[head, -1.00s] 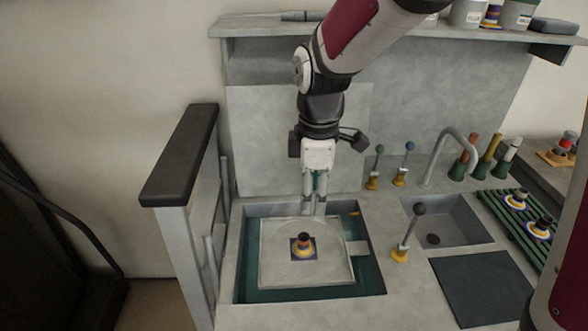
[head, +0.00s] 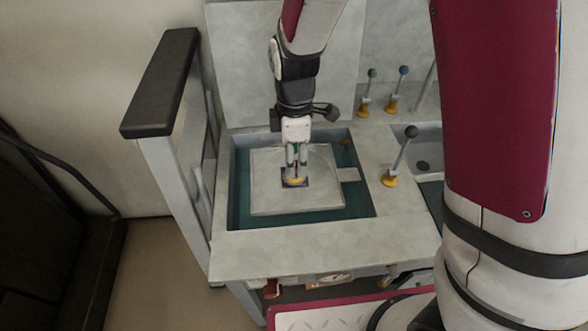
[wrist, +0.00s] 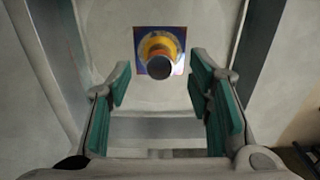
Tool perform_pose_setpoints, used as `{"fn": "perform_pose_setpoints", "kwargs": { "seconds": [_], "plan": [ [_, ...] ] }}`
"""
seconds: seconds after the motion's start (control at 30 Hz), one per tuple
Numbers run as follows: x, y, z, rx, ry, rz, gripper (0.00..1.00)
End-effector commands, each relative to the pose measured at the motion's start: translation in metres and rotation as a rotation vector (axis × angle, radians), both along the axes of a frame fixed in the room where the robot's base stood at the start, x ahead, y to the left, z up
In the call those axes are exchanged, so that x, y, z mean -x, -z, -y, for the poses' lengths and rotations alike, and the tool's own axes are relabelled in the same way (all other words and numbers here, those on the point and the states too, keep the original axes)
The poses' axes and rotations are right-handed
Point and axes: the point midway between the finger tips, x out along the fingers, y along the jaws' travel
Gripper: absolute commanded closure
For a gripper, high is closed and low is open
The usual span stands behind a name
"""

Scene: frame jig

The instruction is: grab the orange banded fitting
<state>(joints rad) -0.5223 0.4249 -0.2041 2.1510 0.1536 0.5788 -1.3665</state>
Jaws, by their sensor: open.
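The fitting (wrist: 159,50) has an orange-yellow band, a dark top and a pale wider base. It stands on a small dark blue square on the pale plate in the wrist view. In the head view only the fitting's yellow lower part (head: 295,181) shows; my gripper hides its top. My gripper (wrist: 160,85) is open, with its green-padded fingers apart and nothing between them. In the wrist view the fitting appears beyond the fingertips, centred between them. In the head view my gripper (head: 297,165) is just above and behind the fitting.
The pale plate (head: 270,200) lies in a teal-lined recess (head: 360,205) in the grey worktop. A lever with a dark knob (head: 411,132) stands to the right. A dark-topped side panel (head: 165,75) rises at the left. The plate around the fitting is clear.

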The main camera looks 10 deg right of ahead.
Motion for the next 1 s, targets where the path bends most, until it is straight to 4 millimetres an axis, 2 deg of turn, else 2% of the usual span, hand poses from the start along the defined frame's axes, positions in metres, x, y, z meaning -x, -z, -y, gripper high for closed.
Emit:
{"fn": "perform_pose_setpoints", "kwargs": {
  "seconds": [0.03, 0.2, 0.5, 0.7, 1.0],
  "plan": [
    [0.001, 0.010, 0.000, 0.003, 0.001, -0.004, 0.53],
    [0.000, 0.029, 0.000, 0.002, 0.002, -0.002, 0.53],
    [0.000, 0.032, 0.000, 0.001, 0.001, 0.001, 0.53],
    [0.000, 0.032, 0.000, 0.001, 0.001, 0.001, 0.98],
    [0.000, 0.031, 0.000, 0.001, 0.001, 0.001, 1.00]
  ]
}}
